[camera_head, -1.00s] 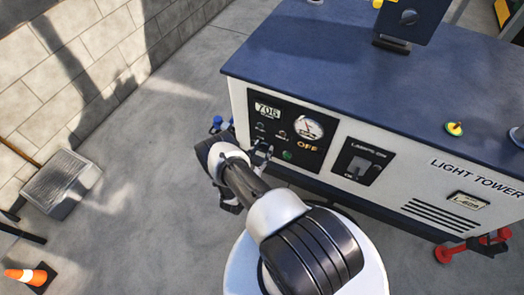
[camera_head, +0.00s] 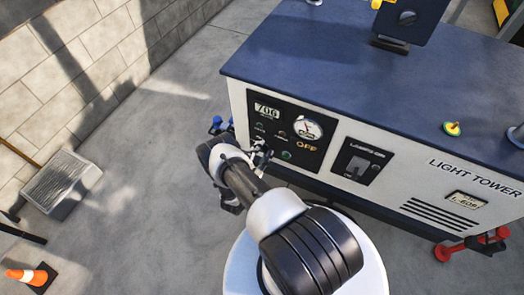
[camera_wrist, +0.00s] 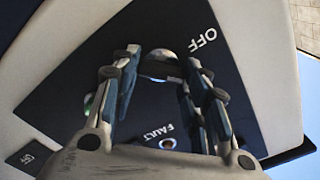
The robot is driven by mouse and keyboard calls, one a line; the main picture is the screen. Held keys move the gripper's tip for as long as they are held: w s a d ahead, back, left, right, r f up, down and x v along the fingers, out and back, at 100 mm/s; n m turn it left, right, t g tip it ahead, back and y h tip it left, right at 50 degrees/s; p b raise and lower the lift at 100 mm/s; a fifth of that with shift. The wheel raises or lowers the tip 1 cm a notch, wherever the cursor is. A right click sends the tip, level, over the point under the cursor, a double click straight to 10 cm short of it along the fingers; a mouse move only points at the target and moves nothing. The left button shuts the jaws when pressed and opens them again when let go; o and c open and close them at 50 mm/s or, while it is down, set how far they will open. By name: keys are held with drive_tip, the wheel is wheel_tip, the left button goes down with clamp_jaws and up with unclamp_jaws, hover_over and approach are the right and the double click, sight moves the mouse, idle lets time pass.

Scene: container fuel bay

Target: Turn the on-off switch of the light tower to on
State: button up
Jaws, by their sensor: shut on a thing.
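The light tower (camera_head: 330,50) has a dark control panel (camera_head: 262,92) on its white front. The panel carries a small display, a round gauge, small lamps and the word OFF. The on-off switch shows in the wrist view as a rounded, silvery knob (camera_wrist: 165,58) beside the OFF marking (camera_wrist: 203,40). My gripper (camera_head: 262,154) is at the lower left of the panel, and its arm hides part of it. In the wrist view my gripper (camera_wrist: 164,76) has its fingertips on both sides of the knob, shut on it. The fingers partly hide the knob, so its exact turn is unclear.
A separate lamps switch (camera_head: 357,166) sits right of the panel. In the wrist view a fault lamp (camera_wrist: 168,144) lies between the fingers and a green lamp (camera_wrist: 88,103) to their left. A block wall (camera_head: 70,75) stands left; open floor (camera_head: 150,170) lies between.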

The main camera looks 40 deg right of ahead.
drive_tip(key=shift+m, duration=1.2)
drive_tip(key=shift+o, duration=0.2)
drive_tip(key=shift+c, duration=0.2)
drive_tip(key=o, duration=1.1)
drive_tip(key=v, duration=1.2)
drive_tip(key=shift+f, duration=0.1)
